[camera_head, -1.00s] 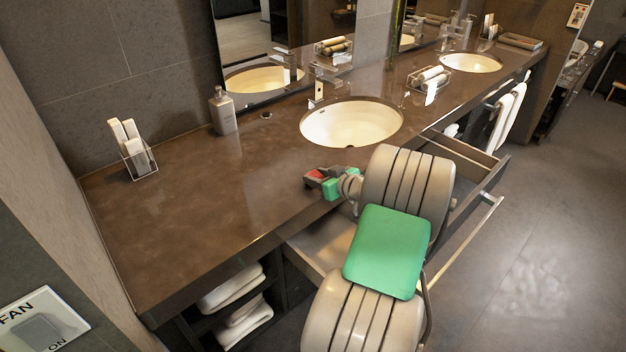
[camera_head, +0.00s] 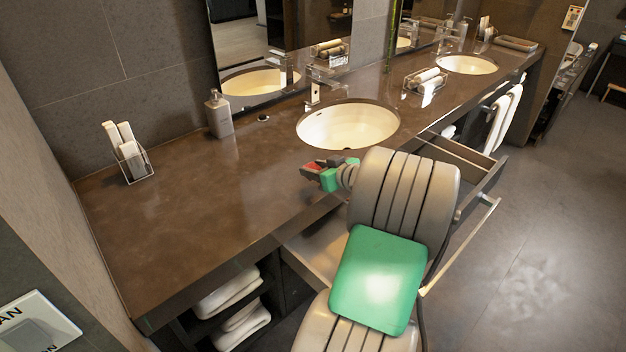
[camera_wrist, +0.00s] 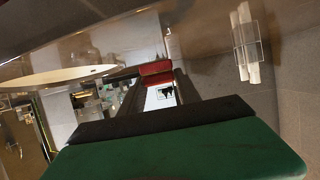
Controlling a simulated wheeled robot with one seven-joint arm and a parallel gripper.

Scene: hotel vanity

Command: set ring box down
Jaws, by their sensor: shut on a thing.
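My gripper (camera_head: 318,169) is over the brown countertop (camera_head: 190,215), in front of the near sink. It is shut on the ring box, a small red thing (camera_head: 311,168) at its fingertips. In the wrist view the red ring box (camera_wrist: 156,73) sits at the far end of the dark fingers, beyond the green part of my gripper. My gripper hides part of the box. I cannot tell whether the box touches the counter.
The near sink (camera_head: 348,125) lies just behind my gripper. A soap bottle (camera_head: 219,114) and a clear holder with white rolls (camera_head: 130,160) stand at the back left. An open drawer (camera_head: 465,165) juts out under my arm. The left countertop is clear.

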